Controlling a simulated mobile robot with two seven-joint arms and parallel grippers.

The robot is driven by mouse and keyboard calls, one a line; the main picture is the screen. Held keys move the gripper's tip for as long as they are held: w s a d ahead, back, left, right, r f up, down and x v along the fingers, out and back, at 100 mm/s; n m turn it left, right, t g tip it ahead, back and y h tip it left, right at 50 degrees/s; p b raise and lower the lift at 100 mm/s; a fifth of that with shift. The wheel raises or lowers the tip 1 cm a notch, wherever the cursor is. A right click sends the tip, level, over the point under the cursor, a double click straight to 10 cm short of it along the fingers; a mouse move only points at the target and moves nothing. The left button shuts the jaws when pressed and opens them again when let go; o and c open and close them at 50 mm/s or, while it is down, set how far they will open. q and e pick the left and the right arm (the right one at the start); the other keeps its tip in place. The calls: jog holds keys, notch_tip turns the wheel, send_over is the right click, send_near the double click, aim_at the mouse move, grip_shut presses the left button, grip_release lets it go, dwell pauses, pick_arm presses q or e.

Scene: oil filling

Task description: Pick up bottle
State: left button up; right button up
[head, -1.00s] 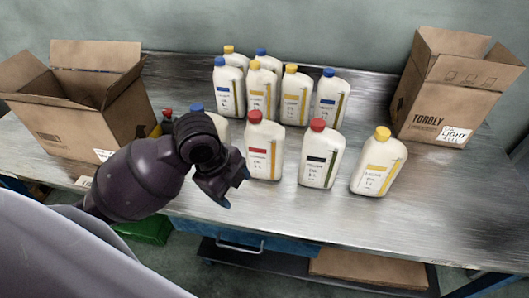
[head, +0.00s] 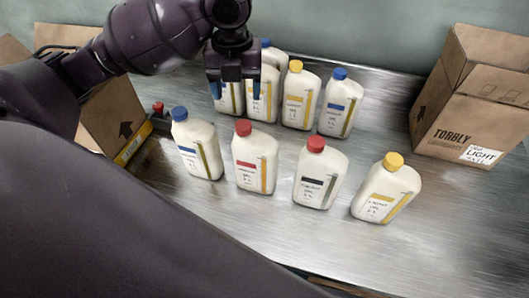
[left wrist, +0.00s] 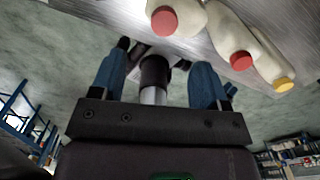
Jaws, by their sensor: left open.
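White bottles stand upright on a metal table (head: 300,235). The front row has a blue-capped bottle (head: 200,150), two red-capped bottles (head: 255,165) (head: 320,180) and a yellow-capped bottle (head: 385,195). Behind stand a yellow-capped bottle (head: 300,98), a blue-capped bottle (head: 340,107) and others partly hidden by my left gripper (head: 235,88). That gripper is open and empty, fingers down over the back-left bottles; contact cannot be told. In the left wrist view, red caps (left wrist: 164,20) (left wrist: 240,60) and a yellow cap (left wrist: 284,85) show beyond the fingers. My right gripper is not in view.
An open cardboard box (head: 115,115) stands at the left, partly behind my arm. A small red-capped item (head: 158,108) is beside it. Another open box (head: 475,110) stands at the right. The table's front right is clear. A wall is behind.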

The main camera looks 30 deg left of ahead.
pick_arm(q)
send_over(243, 125)
jog(key=f, duration=0.4)
jog(key=shift+s+a+f+b, duration=0.2)
jog(key=shift+s+a+b, duration=0.1)
jog(key=shift+s, duration=0.1)
jog(key=shift+w+d+f, duration=0.1)
jog(key=shift+f, duration=0.25)
jog(key=f, duration=0.4)
jog(key=shift+w+d+f, duration=0.1)
jog(key=shift+w+d, duration=0.15)
jog(key=shift+w, duration=0.1)
jog(key=shift+f+b, duration=0.3)
jog(key=shift+f, duration=0.3)
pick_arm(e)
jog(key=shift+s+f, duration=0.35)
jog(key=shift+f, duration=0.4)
pick_arm(q)
jog(key=c, duration=1)
grip_shut()
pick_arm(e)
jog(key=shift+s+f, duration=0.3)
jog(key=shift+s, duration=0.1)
